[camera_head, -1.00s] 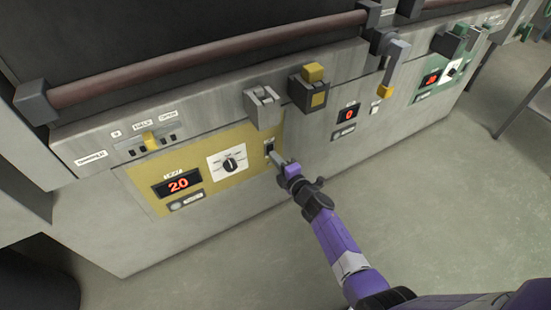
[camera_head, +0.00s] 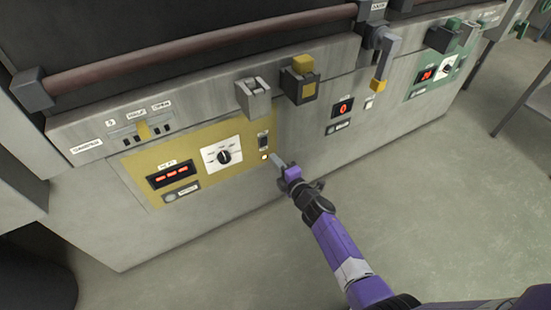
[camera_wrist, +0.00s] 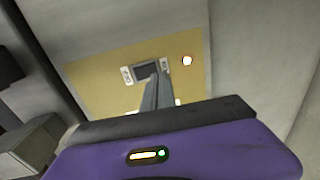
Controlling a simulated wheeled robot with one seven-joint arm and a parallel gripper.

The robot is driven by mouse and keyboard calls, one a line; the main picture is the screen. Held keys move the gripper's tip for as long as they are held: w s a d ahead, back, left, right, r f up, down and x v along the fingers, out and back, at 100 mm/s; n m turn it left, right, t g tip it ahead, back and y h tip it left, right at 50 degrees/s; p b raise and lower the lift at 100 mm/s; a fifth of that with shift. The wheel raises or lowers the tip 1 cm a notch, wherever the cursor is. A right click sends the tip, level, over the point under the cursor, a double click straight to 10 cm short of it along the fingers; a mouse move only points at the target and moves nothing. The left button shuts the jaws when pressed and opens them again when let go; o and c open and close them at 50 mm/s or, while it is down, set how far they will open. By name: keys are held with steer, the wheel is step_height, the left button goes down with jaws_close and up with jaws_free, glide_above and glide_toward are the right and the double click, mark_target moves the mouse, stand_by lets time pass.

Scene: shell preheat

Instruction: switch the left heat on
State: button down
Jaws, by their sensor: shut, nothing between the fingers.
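The yellow left panel (camera_head: 190,192) on the machine front carries a red display (camera_head: 170,173) showing dashes, a white-plated knob (camera_head: 223,156) and a small dark rocker switch (camera_head: 263,141). A small lamp (camera_head: 264,157) below the switch is lit. In the wrist view the switch (camera_wrist: 150,71) sits between two small white labels, with the bright lamp (camera_wrist: 187,61) to its right. My gripper (camera_head: 276,158) is shut and empty, just right of the lamp in the head view. In the wrist view its fingertips (camera_wrist: 158,82) overlap the switch's lower edge; contact cannot be told.
Above the panel are a grey latch (camera_head: 254,97), a yellow-topped block (camera_head: 303,80) and a long brown bar (camera_head: 200,50). A grey lever with a yellow tip (camera_head: 380,72) hangs to the right. A green panel (camera_head: 436,77) is farther right. Open floor lies in front.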

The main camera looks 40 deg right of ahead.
steer(key=s+a+f, duration=0.1)
steer(key=s+a, duration=0.1)
steer(key=s, duration=0.6)
steer(key=shift+s+a+b, duration=0.3)
steer(key=shift+s+b, duration=0.05)
steer(key=shift+b, duration=0.1)
steer(key=shift+f, duration=0.15)
steer(key=s+a+r+m+t, duration=0.1)
steer(key=s+a+r+m, duration=0.2)
steer(key=r+m, duration=0.4)
steer(key=s+a+r+m+y+p, duration=0.1)
steer(key=s+a+r+m, duration=0.1)
steer(key=s+a+r, duration=0.3)
steer(key=s+a+r+m+g+y+p, duration=0.1)
steer(key=s+a+r, duration=0.5)
steer(key=s, duration=0.7)
steer(key=s+a+r+m+g+y+p, duration=0.1)
steer(key=s+a+r+m, duration=0.3)
steer(key=s, duration=0.5)
steer(key=shift+s+a+r+m+y, duration=0.2)
steer(key=shift+a+r+m+y, duration=0.2)
steer(key=shift+a+r+y, duration=0.95)
